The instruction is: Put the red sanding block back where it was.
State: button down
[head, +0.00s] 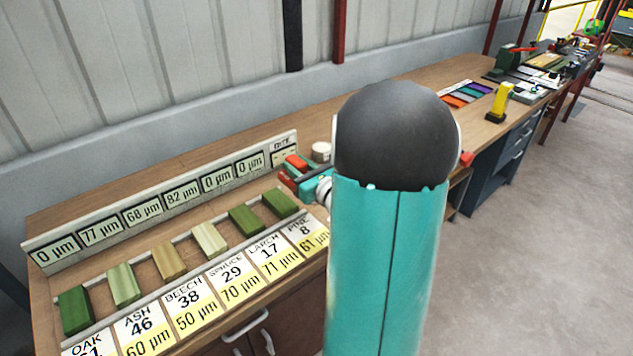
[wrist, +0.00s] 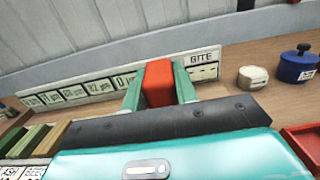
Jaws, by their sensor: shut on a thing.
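The red sanding block (wrist: 158,84) stands between the two teal fingers of my gripper (wrist: 159,88) in the wrist view, and the fingers are shut on it. In the head view the red block (head: 297,161) shows at the far right end of the label rail, with my gripper (head: 300,176) partly hidden behind my arm.
A display rail (head: 140,212) with µm readings runs along the bench back. Several wood samples (head: 168,262) stand behind name cards. A pale round piece (wrist: 252,77), a blue lidded pot (wrist: 298,67) and a red tray (wrist: 302,138) are to the right. Coloured strips (head: 466,95) lie farther along the bench.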

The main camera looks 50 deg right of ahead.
jog(key=w+d+f, duration=0.1)
jog(key=d+f, duration=0.1)
jog(key=d, duration=0.1)
jog(key=w+d+f, duration=0.2)
jog(key=d+f, duration=0.1)
jog(key=d, duration=0.1)
jog(key=w+d+f, duration=0.1)
jog(key=d+f, duration=0.2)
jog(key=shift+w+d+f, duration=0.2)
jog(key=shift+w+f, duration=0.05)
jog(key=shift+w, duration=0.05)
jog(key=shift+d+f, duration=0.2)
jog(key=shift+f, duration=0.05)
jog(key=shift+w+f, duration=0.1)
jog(key=shift+f, duration=1.45)
jog(key=shift+f, duration=0.2)
jog(key=c, duration=1.1)
grip_release()
